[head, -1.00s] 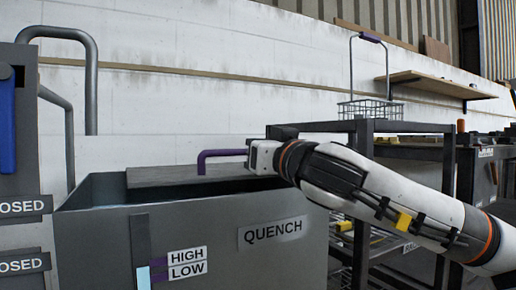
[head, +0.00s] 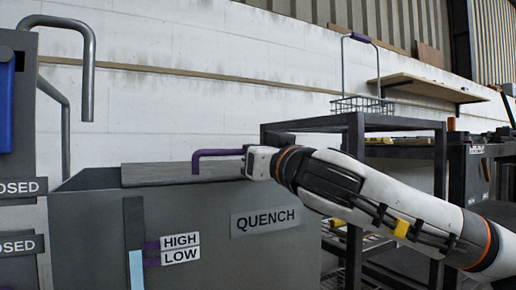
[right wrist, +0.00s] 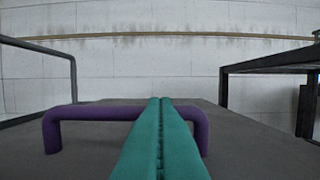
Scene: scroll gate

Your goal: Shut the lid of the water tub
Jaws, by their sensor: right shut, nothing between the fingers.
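The water tub (head: 90,225) is a grey box marked QUENCH, in the lower left of the head view. Its grey lid (head: 150,176) spans the middle and right of the top, with an opening left of it. A purple handle (head: 215,153) stands on the lid; it also shows in the right wrist view (right wrist: 90,113). My right gripper (head: 247,163) is at the handle's right end. In the right wrist view its teal fingers (right wrist: 162,105) are pressed together and cross over the handle bar, gripping nothing. Contact with handle or lid is unclear. My left gripper is out of view.
A dark metal rack (head: 357,185) with a wire basket (head: 362,103) on top stands right of the tub, behind my right arm. Grey cabinets marked CLOSED (head: 22,187) stand at the left, beside a bent grey pipe (head: 88,75). A pale wall is behind.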

